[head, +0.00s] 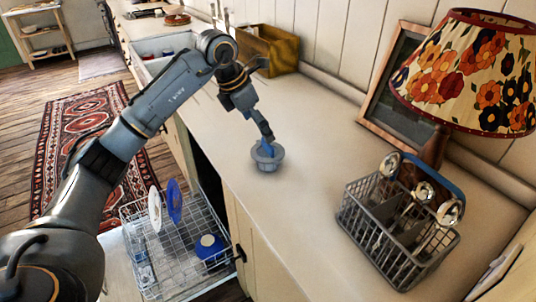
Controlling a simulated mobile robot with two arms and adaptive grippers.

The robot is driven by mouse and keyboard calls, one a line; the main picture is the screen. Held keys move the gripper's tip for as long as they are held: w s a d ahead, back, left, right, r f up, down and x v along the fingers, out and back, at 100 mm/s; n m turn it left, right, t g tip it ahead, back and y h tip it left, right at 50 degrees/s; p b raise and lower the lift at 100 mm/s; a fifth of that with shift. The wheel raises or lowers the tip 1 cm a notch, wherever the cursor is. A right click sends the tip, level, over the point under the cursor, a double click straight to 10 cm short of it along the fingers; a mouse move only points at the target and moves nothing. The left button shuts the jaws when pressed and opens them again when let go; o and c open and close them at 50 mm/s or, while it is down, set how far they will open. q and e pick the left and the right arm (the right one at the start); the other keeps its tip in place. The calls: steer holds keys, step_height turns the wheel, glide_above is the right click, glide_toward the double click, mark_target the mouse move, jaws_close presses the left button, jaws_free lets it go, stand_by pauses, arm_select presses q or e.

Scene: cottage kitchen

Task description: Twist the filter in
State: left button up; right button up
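A small grey cup-shaped piece with a wide rim, which looks like the filter (267,163), is at the middle of the pale countertop. It seems to rest on the counter. My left gripper (267,143) points down from above, with its fingertips at the top of the filter. Something blue shows at the fingertips, inside the rim. I cannot tell whether the fingers are closed on it. My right gripper is not in view. The place where the filter fits is not visible.
An open dishwasher with its wire rack (190,265) pulled out holds plates, below the counter edge. A grey cutlery basket (385,240) with ladles stands at the right. A floral lamp (470,70), a dark framed board (392,95) and a wooden box (270,50) line the wall.

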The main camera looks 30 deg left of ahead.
mark_target(263, 153)
arm_select(q)
steer(key=shift+w+d+f, duration=0.1)
steer(key=shift+w+f, duration=0.2)
steer(key=shift+f, duration=0.3)
steer(key=shift+w+f, duration=0.1)
steer(key=shift+f, duration=0.1)
steer(key=shift+w+d+f+p, duration=0.1)
steer(key=shift+d+f+p, duration=0.25)
steer(key=shift+f, duration=0.35)
steer(key=x, duration=0.2)
steer(key=shift+w+f+p, duration=0.15)
steer(key=shift+f+p, duration=0.15)
steer(key=shift+p, duration=0.1)
steer(key=shift+w+d+f, duration=0.1)
steer(key=shift+w+f, duration=0.1)
steer(key=shift+f, duration=0.35)
steer(key=shift+c, duration=1.3)
steer(key=shift+s, duration=0.1)
steer(key=c, duration=1.3)
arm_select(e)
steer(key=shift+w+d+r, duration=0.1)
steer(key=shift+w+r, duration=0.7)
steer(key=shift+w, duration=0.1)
